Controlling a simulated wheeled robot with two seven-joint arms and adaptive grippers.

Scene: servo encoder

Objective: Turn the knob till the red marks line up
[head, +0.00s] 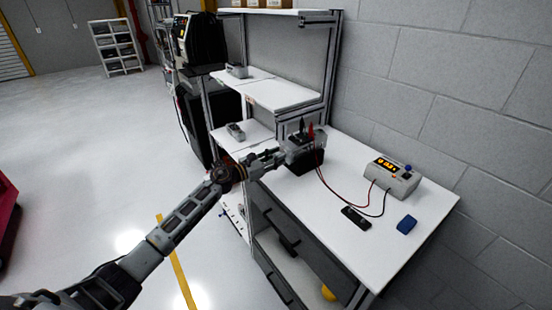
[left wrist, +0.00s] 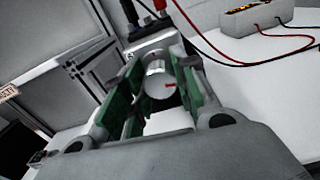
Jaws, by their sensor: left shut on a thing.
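The servo encoder (head: 306,157), a dark box with a grey top, stands on the white bench with a black and a red clip on it. My left gripper (head: 277,157) reaches its near side from the left. In the left wrist view, the gripper's green-padded fingers (left wrist: 155,92) are shut on a silvery round knob (left wrist: 158,78), one on each side. A red mark (left wrist: 171,85) shows on the knob's right part. My right gripper is not in view.
A power supply (head: 392,178) with a lit display stands at the bench's back, its red and black leads running to the encoder. A black device (head: 356,217) and a blue object (head: 406,224) lie in front. Shelves (head: 272,92) rise behind left. The bench's front middle is clear.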

